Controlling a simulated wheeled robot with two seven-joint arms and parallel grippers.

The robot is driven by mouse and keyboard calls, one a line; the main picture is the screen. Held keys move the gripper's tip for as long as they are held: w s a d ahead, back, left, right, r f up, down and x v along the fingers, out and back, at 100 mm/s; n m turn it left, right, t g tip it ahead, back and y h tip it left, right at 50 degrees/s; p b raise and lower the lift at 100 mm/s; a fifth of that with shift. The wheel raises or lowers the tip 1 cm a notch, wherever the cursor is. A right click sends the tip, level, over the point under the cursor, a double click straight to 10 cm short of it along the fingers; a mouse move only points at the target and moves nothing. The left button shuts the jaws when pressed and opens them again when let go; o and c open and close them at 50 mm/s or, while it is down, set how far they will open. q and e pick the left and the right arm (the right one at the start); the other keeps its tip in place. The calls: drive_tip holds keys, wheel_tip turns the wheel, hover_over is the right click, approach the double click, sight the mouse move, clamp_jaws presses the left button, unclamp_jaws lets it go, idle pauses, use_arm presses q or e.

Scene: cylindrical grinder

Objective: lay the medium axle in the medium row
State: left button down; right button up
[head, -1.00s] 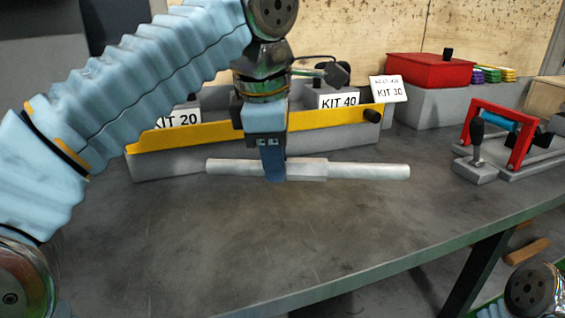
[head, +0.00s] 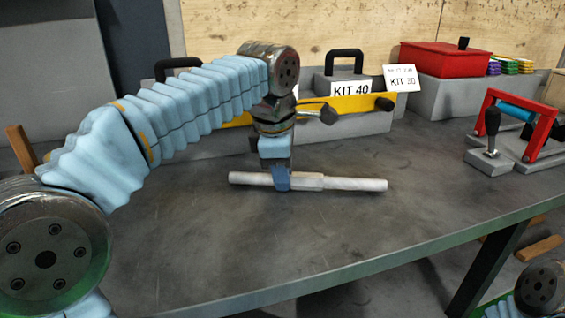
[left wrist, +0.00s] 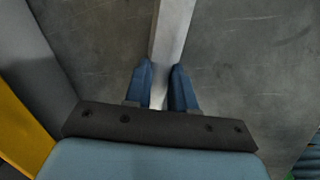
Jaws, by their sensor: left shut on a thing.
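A light grey stepped axle (head: 340,183) lies level in the head view, thicker around its middle and thinner toward the ends. In the left wrist view the blue fingers (left wrist: 161,88) stand on either side of the axle (left wrist: 172,35). I cannot tell whether the axle touches the table or hangs just above it. No row for axles can be made out. My right gripper is not in view; only part of my right arm shows at the lower right.
Behind the gripper is a grey box with a yellow bar (head: 360,104) and a KIT 40 label (head: 351,89). A red box (head: 435,60) stands on a grey block at the back right. A red-framed fixture (head: 545,125) stands at the right. The table's (head: 400,220) front is clear.

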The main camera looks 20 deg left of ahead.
use_arm(q)
drive_tip(key=c, duration=0.9)
unclamp_jaws()
drive_tip(key=shift+f, duration=0.1)
drive_tip(key=shift+c, duration=0.2)
